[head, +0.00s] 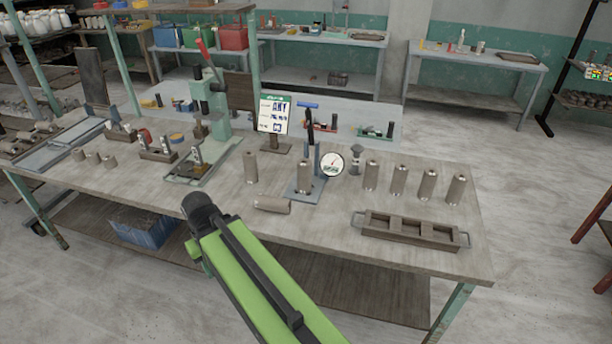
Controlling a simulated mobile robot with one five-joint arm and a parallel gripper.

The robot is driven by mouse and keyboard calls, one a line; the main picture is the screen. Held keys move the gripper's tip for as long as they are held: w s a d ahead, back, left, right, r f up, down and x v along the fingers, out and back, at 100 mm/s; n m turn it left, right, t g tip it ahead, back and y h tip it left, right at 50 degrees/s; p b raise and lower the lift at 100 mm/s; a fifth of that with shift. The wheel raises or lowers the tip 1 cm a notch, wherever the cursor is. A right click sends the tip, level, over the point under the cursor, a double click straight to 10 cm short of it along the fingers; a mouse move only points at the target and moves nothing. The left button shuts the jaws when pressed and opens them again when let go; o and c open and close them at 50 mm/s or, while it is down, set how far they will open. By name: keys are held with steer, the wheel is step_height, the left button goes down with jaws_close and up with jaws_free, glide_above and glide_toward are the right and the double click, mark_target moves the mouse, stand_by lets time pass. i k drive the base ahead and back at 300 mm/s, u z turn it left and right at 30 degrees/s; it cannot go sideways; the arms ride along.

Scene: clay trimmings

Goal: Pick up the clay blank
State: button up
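Several grey-brown cylinders that look like clay blanks are on the workbench (340,222). One clay cylinder (272,205) lies on its side near the front edge. Another cylinder (250,167) stands upright behind it. One cylinder (304,177) stands on the blue-grey plate of a gauge fixture (318,188). A row of upright cylinders (399,181) stands to the right. I cannot tell which one the task means. My green and black arm reaches up from the bottom edge, in front of the bench. My gripper's fingers do not show.
A wooden tray (366,237) with empty compartments and metal handles lies at the front right. A green lever press (213,120) and a sign (273,115) stand further back. Short cylinders (93,158) stand at the left. A blue crate (140,227) sits on the lower shelf.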

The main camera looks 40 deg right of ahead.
mark_target(304, 163)
steer(key=u, duration=0.05)
steer(key=i, duration=1)
steer(key=z, duration=0.05)
